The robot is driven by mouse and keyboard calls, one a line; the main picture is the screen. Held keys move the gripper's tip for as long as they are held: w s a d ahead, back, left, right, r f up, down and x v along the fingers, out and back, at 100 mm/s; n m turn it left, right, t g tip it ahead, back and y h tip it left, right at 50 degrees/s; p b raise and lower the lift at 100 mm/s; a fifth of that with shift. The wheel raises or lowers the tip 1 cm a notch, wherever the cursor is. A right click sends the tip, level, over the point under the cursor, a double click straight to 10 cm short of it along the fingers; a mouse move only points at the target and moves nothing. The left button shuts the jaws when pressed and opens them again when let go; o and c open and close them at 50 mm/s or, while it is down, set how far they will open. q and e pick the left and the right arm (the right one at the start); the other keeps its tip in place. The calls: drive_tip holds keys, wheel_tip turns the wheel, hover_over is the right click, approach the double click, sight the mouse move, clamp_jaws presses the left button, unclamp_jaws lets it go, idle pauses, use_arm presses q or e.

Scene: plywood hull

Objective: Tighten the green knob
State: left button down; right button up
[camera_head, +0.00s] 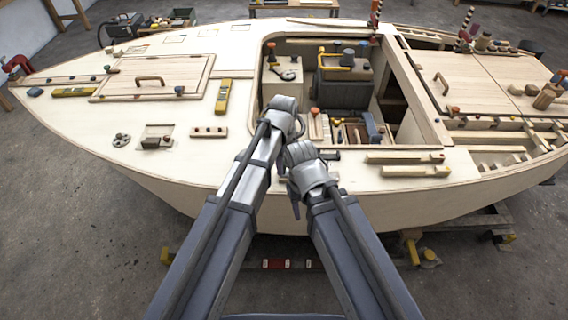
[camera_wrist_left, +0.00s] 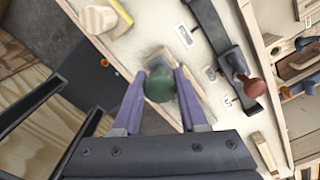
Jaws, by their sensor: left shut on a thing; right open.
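The green knob (camera_wrist_left: 159,86) shows in the left wrist view, round and dark green, on a small pale wooden piece. My left gripper (camera_wrist_left: 162,78) has its two purple fingers on either side of the knob and is shut on it. In the head view my left gripper (camera_head: 284,106) is at the near edge of the cockpit opening; its wrist hides its fingertips and the knob. My right gripper (camera_head: 291,190) hangs lower, in front of the hull's near side. It is open and its fingers are partly hidden by its wrist.
In the left wrist view a red-knobbed lever (camera_wrist_left: 252,90) on a dark plate stands right of the green knob. The pale hull deck (camera_head: 100,120) surrounds the cockpit. A yellow level (camera_head: 222,96) and wooden strips (camera_head: 413,171) lie on it.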

use_arm(q)
drive_tip(key=m, duration=0.6)
drive_tip(key=shift+w, duration=0.15)
drive_tip(key=m, duration=0.6)
drive_tip(key=shift+m, duration=0.3)
drive_tip(key=c, duration=0.8)
unclamp_jaws()
drive_tip(key=shift+c, duration=0.2)
drive_tip(key=shift+r, duration=0.15)
